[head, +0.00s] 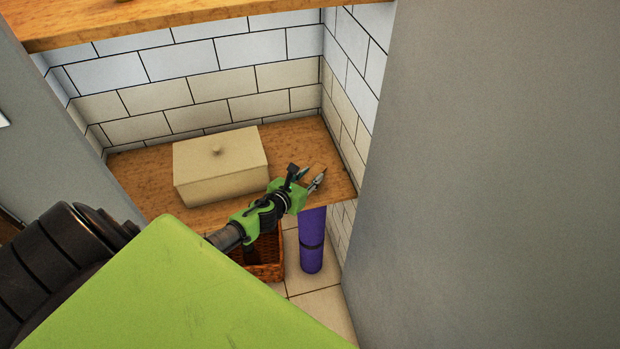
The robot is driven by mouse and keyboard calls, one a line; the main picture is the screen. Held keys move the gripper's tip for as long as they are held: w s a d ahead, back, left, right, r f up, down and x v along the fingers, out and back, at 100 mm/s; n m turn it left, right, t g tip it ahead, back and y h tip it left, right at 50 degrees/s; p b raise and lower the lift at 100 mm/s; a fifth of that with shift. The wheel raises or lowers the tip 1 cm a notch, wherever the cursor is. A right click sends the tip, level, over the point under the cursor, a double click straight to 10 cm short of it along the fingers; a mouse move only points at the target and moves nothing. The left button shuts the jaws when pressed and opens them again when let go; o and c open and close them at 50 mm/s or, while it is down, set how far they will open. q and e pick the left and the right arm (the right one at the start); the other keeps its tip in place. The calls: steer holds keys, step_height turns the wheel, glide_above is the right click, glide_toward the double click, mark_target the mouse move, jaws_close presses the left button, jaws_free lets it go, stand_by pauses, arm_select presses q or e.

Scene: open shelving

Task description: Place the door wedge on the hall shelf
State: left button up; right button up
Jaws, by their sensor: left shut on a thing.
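The hall shelf is the lower wooden board (300,140) set in the tiled niche. My left gripper (308,176), on the green and black arm, is over the right part of this board near its front edge. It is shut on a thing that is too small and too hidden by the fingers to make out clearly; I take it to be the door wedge. No other door wedge shows on the board. My right gripper is not in view.
A cream lidded box (219,168) stands on the board left of my gripper. Below are a wicker basket (267,270) and an upright purple roll (312,243). An upper wooden shelf (150,22) crosses above. A grey wall (490,170) bounds the right side.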

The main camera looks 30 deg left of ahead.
arm_select(q)
steer(key=shift+f, duration=0.15)
steer(key=o, duration=1.1)
steer(key=shift+c, duration=0.2)
steer(key=shift+s+r, duration=0.1)
steer(key=shift+r, duration=0.25)
steer(key=p+v, duration=0.1)
steer(key=v, duration=1)
steer(key=shift+s+r, duration=0.1)
steer(key=shift+s, duration=0.3)
